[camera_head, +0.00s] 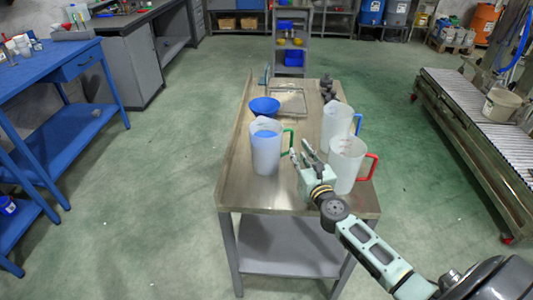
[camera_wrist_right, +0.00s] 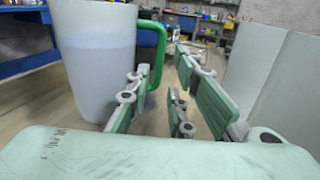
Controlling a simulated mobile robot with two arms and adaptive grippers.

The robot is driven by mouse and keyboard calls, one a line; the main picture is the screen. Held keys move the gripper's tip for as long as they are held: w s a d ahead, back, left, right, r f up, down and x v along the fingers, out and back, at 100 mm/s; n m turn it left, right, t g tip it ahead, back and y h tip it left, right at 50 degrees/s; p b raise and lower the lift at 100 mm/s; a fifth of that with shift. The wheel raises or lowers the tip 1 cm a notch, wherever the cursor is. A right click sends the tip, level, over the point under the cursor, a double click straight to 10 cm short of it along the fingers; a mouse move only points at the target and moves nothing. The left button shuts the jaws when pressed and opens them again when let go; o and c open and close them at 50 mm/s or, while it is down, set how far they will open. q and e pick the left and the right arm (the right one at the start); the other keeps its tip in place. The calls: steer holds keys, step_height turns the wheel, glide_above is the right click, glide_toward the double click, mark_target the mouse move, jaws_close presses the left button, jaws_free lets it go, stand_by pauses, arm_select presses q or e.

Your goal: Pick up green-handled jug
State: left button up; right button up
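The green-handled jug (camera_head: 265,150) is translucent white with blue contents and stands upright on the steel table (camera_head: 235,182). Its green handle (camera_head: 288,142) faces right, toward my right gripper (camera_head: 301,157). My right gripper is open, with its fingers just right of the handle. In the right wrist view the jug (camera_wrist_right: 97,55) is at the left, and its handle (camera_wrist_right: 155,55) shows just beyond the open fingers (camera_wrist_right: 165,92). No grip on the handle shows. My left gripper is not in view.
A red-handled jug (camera_head: 345,165) stands close to the right of my gripper, with a blue-handled jug (camera_head: 336,124) behind it. A blue bowl (camera_head: 264,106) and a metal tray (camera_head: 290,102) are farther back. The table's front-left top is clear.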

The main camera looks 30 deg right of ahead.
mark_target(292, 141)
steer(key=x, duration=0.6)
steer(key=shift+a+r, duration=0.15)
steer(key=shift+a, duration=0.05)
steer(key=shift+s, duration=0.1)
steer(key=shift+c, duration=0.3)
jaws_close()
steer(key=shift+r, duration=0.15)
